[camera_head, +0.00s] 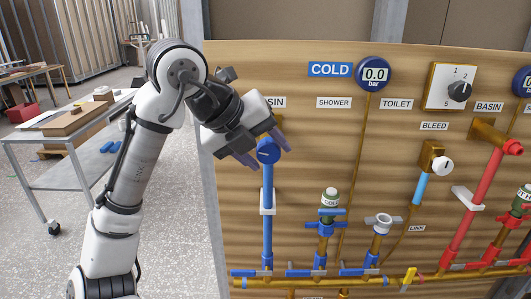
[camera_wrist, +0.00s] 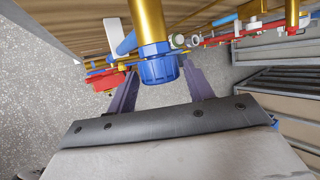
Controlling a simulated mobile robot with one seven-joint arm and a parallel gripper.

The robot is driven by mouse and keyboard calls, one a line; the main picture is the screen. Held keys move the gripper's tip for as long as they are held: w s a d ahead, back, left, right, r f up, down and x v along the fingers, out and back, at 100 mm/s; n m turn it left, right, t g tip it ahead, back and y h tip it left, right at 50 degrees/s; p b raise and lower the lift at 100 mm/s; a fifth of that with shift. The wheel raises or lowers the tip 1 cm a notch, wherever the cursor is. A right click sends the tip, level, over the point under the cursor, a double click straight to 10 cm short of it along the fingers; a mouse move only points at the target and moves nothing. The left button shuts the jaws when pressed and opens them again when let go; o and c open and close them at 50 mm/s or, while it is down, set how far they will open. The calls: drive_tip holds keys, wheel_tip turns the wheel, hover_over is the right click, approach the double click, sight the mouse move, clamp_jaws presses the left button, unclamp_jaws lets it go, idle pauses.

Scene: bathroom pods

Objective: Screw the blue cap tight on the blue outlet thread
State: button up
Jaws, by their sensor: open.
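The blue cap (camera_head: 268,151) sits on the end of the cold basin outlet, at the top of a vertical blue pipe (camera_head: 267,235). In the wrist view the ribbed blue cap (camera_wrist: 160,66) is around the end of a brass pipe (camera_wrist: 148,22). The cap hides the outlet thread, so I cannot tell how tight it is. My gripper (camera_head: 262,149) is open at the cap. In the wrist view its two purple fingers stand on either side of the cap, with a visible gap at least on the right.
The wooden panel (camera_head: 300,130) carries a pressure gauge (camera_head: 374,74), a bleed valve (camera_head: 436,162) and more pipes to the right. A red cap (camera_head: 513,147) is on the hot outlet. A workbench (camera_head: 70,160) stands at left, with clear floor before it.

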drive_tip(key=shift+f+h+b, duration=0.35)
drive_tip(key=shift+h+b, duration=0.35)
drive_tip(key=shift+h, duration=0.2)
drive_tip(key=shift+a+r+n+h+b, duration=0.1)
drive_tip(key=shift+n+h+b, duration=0.35)
drive_tip(key=shift+h, duration=0.35)
drive_tip(key=shift+s+f+t+h+b, duration=0.1)
drive_tip(key=shift+f+t+h+b, duration=0.2)
drive_tip(key=shift+h+b, duration=0.75)
drive_tip(key=shift+r+n+h+b, duration=0.1)
drive_tip(key=shift+n+h+b, duration=0.25)
drive_tip(key=shift+h+b, duration=0.15)
drive_tip(key=shift+r, duration=0.2)
drive_tip(key=c, duration=1)
drive_tip(key=shift+o, duration=0.2)
drive_tip(key=shift+r+y+p, duration=0.25)
drive_tip(key=shift+y+p, duration=0.2)
drive_tip(key=shift+p, duration=0.1)
drive_tip(key=shift+m+y+p, duration=0.4)
drive_tip(key=shift+y+p, duration=0.3)
drive_tip(key=shift+y, duration=0.4)
